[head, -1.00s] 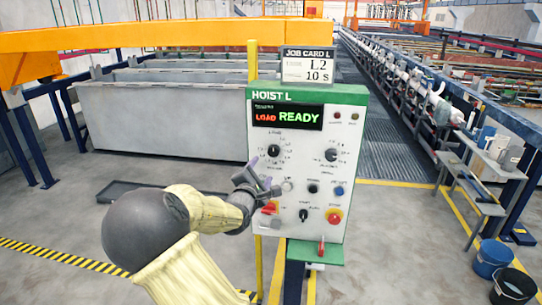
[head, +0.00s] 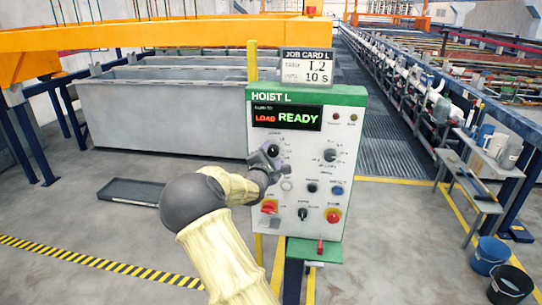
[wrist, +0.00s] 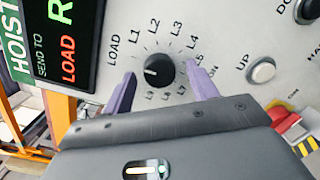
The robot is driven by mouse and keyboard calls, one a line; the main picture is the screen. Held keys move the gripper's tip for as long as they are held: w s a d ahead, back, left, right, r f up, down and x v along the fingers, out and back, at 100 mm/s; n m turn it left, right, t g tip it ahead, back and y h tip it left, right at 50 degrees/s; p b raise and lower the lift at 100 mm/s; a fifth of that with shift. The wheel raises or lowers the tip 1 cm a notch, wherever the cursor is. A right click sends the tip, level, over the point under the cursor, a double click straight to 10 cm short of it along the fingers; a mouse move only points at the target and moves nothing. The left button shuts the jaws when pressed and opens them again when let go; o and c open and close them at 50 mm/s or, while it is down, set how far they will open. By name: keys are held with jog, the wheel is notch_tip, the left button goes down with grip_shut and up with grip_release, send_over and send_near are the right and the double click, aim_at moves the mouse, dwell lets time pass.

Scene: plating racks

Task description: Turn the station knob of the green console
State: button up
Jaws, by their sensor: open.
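The green console (head: 306,96) has a green top edge lettered HOIST L and a pale face, standing right of my arm in the head view. Its station knob (wrist: 158,71) is black and round, with a white mark pointing left toward LOAD; labels L1, L2, L3 and L4 ring its upper side. My gripper (head: 268,156) is at the console's left part in the head view. In the wrist view my gripper (wrist: 168,82) is open, its purple fingers on either side of the knob with gaps. Whether the fingertips touch the panel I cannot tell.
The display (head: 287,117) reads LOAD and READY. The job card (head: 308,67) above shows L2 and 10 S. A second black knob (head: 330,156), a red button (head: 333,215) and a red switch (head: 269,206) share the panel. Grey tanks (head: 165,115) stand behind.

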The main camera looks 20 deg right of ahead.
jog(key=shift+a, duration=0.1)
jog(key=shift+c, duration=0.2)
jog(key=shift+w, duration=0.1)
jog(key=c, duration=1)
jog(key=shift+o, duration=0.2)
jog(key=shift+f, duration=0.1)
